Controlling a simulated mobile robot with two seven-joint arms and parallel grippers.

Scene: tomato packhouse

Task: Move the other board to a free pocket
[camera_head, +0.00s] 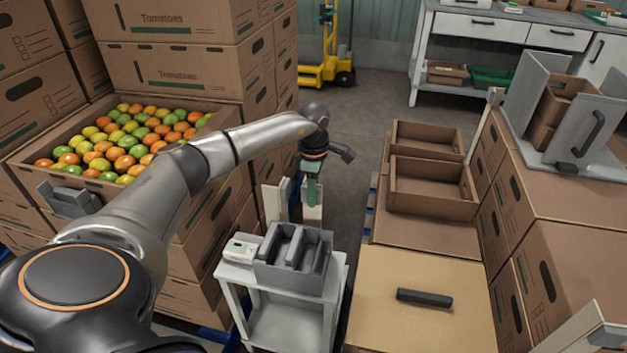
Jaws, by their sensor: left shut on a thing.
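My left arm reaches in from the left, and its gripper (312,170) points down above and just behind the grey pocketed holder (268,275). The gripper is shut on a narrow green board (311,191), which hangs upright beneath it. The holder stands on a small white stand (330,290) and has dark upright slots. I cannot make out a second board in the slots. My right gripper is not in view.
A small white device (241,247) sits left of the holder. A crate of tomatoes (190,180) and stacked cartons stand at left. Empty cardboard trays (430,205) and a dark bar (425,298) lie at right. A yellow pallet truck (325,72) stands behind.

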